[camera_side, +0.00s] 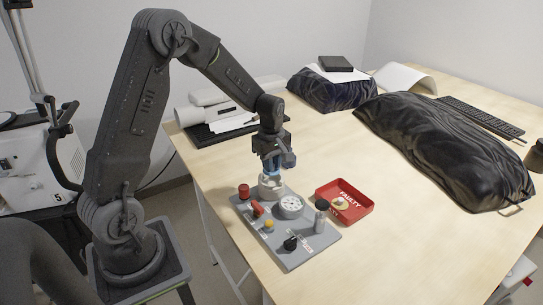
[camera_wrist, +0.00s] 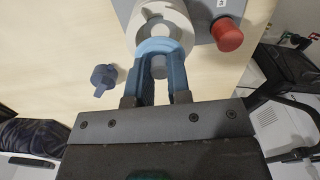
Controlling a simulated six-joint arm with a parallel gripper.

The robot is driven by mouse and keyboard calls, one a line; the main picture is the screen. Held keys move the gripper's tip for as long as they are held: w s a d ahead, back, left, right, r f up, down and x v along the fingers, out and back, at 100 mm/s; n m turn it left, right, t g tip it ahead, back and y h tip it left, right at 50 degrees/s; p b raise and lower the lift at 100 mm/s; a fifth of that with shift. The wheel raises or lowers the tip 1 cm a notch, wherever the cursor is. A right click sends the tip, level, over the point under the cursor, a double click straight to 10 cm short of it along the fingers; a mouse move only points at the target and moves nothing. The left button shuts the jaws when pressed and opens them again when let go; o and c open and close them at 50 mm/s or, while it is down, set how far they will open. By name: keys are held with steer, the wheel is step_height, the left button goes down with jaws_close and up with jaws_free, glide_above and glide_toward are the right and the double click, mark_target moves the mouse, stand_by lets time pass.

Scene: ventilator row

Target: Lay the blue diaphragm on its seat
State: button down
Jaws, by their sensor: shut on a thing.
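My gripper (camera_wrist: 160,58) is shut on the light blue diaphragm (camera_wrist: 158,46), a rounded piece at the tips of its blue fingers. In the side view my gripper (camera_side: 272,171) points down directly above a pale round housing (camera_side: 269,188) at the back of the grey board. The housing also shows in the wrist view (camera_wrist: 174,20), just beyond the diaphragm, with a ring-shaped opening. The diaphragm partly covers it. I cannot tell whether the diaphragm touches the housing.
The grey board (camera_side: 290,262) carries a red knob (camera_side: 243,190), a white disc with holes (camera_side: 290,206), a black knob (camera_side: 290,243) and a dark-topped cylinder (camera_side: 321,215). A red FAULTY tray (camera_side: 361,208) stands to its right, holding a small pale piece (camera_side: 341,203).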

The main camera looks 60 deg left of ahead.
mark_target(271, 175)
steer(key=shift+f, duration=0.35)
steer(key=shift+f, duration=0.85)
stand_by(1.5)
steer(key=shift+f, duration=0.4)
steer(key=shift+f, duration=0.25)
stand_by(0.3)
steer(key=shift+f, duration=0.35)
steer(key=shift+f, duration=0.15)
